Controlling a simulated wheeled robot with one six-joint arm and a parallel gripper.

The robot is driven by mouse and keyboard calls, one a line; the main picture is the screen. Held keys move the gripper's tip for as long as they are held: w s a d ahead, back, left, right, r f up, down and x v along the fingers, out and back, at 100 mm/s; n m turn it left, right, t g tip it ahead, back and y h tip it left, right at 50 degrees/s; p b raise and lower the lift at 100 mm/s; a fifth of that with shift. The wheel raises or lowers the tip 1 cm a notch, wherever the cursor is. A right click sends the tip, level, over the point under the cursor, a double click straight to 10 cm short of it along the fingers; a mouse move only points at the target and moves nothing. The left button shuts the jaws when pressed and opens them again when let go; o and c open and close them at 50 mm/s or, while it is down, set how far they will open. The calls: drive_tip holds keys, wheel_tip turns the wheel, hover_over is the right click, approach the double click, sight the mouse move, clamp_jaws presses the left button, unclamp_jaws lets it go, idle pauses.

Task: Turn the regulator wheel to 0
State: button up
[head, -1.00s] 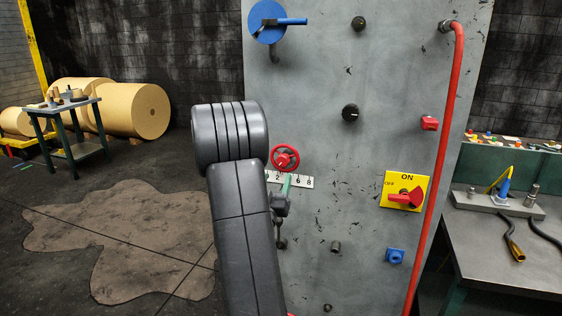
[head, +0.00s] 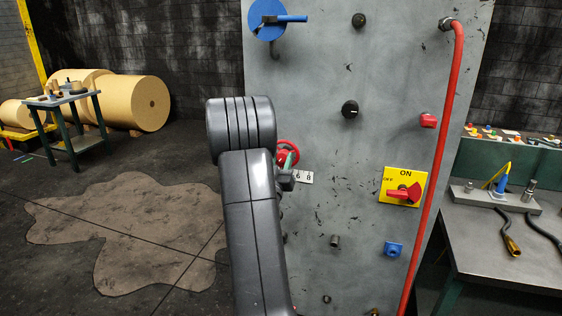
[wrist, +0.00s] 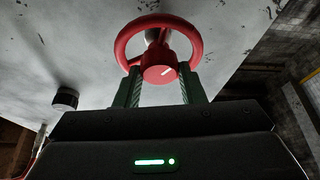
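The red regulator wheel (head: 287,150) is on the grey panel, partly hidden behind my arm in the head view.
A black knob (head: 350,110) and a yellow ON/OFF plate with a red handle (head: 403,194) are right of the wheel. A blue disc with a lever (head: 268,20) is above. A red pipe (head: 437,160) runs down the panel's right side.

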drive_tip(key=shift+f+m+b, duration=0.25)
drive_tip(key=shift+m+b, duration=0.25)
drive_tip(key=shift+b, duration=0.5)
drive_tip(key=shift+c, duration=0.2)
